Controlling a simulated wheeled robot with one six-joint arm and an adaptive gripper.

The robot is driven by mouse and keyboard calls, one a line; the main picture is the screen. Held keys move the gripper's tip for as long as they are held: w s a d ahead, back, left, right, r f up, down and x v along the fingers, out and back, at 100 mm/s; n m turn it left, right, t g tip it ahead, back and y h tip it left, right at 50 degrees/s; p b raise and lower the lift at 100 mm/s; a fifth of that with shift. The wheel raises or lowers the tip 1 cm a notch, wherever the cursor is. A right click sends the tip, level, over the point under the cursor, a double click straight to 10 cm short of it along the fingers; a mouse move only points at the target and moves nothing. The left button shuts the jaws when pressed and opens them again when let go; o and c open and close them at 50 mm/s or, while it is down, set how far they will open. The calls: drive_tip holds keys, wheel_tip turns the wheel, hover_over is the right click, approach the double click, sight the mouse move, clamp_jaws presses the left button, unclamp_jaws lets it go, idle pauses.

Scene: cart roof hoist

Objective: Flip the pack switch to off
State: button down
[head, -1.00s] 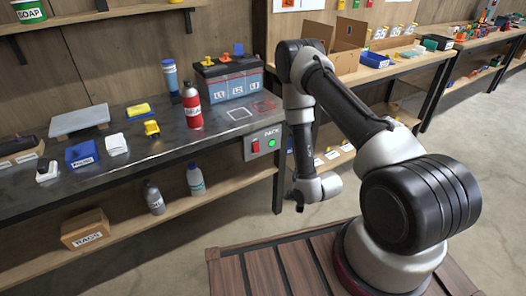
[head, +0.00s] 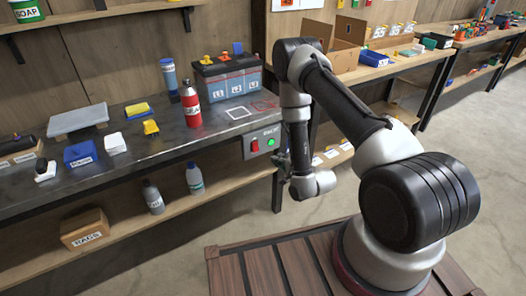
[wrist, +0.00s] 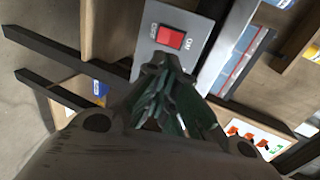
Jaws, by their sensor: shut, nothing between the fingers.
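The pack switch is a red rocker (head: 254,146) on a grey box (head: 263,142) at the front edge of the dark workbench. In the wrist view the red rocker (wrist: 171,38) lies just beyond my fingertips, with small markings on either side; the right one seems to read ON. Which side is pressed in, I cannot tell. My gripper (wrist: 168,66) is shut and empty, pointing at the box. In the head view my gripper (head: 281,160) is just right of the box, and no contact with the rocker shows.
On the bench stand a red bottle (head: 191,106), a battery pack (head: 228,80) and a blue bin (head: 80,153). The lower shelf holds two bottles and a rags box (head: 86,230). Open floor lies between bench and my base.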

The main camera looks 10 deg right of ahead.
sight(256, 147)
drive_tip(key=x, duration=1.2)
drive_tip(key=shift+w+a, duration=0.1)
drive_tip(key=shift+w, duration=0.2)
drive_tip(key=shift+f, duration=0.1)
drive_tip(key=shift+w+a+f, duration=0.1)
drive_tip(key=shift+w+f, duration=0.05)
drive_tip(key=shift+w, duration=0.15)
drive_tip(key=shift+s, duration=0.1)
